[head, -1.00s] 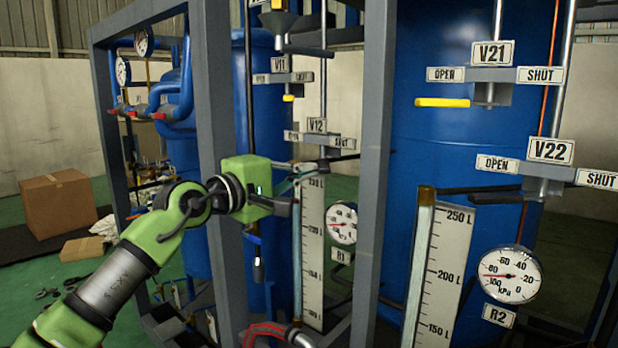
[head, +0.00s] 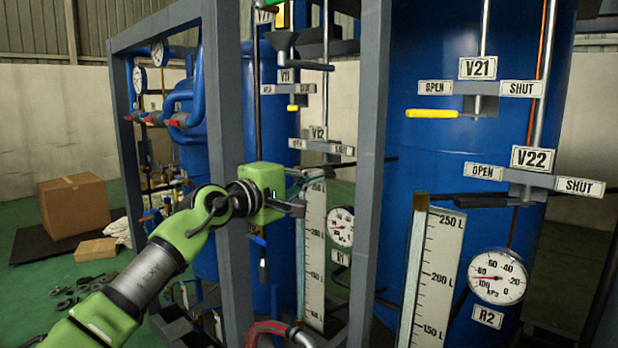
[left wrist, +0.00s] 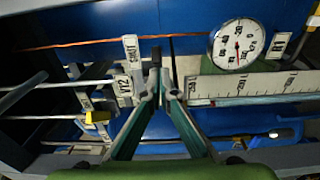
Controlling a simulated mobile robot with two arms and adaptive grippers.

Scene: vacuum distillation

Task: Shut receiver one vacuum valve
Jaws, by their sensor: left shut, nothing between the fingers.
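Receiver one's gauge, marked R1 (head: 341,227), hangs behind the frame post. To its upper left are the valve plates V11 (head: 286,76) and V12 (head: 318,133). My left gripper (head: 310,183) is shut and empty just below V12. Its fingertips (left wrist: 162,90) are close to the black handle; I cannot tell whether they touch. My right gripper is out of view.
Grey frame posts (head: 368,150) stand close around my left arm. Receiver one's level scale (head: 313,255) is right beside the gripper. Receiver two's V21 (head: 477,68), V22 (head: 532,158) and R2 gauge (head: 497,277) are at the right. Boxes (head: 75,205) lie at the left.

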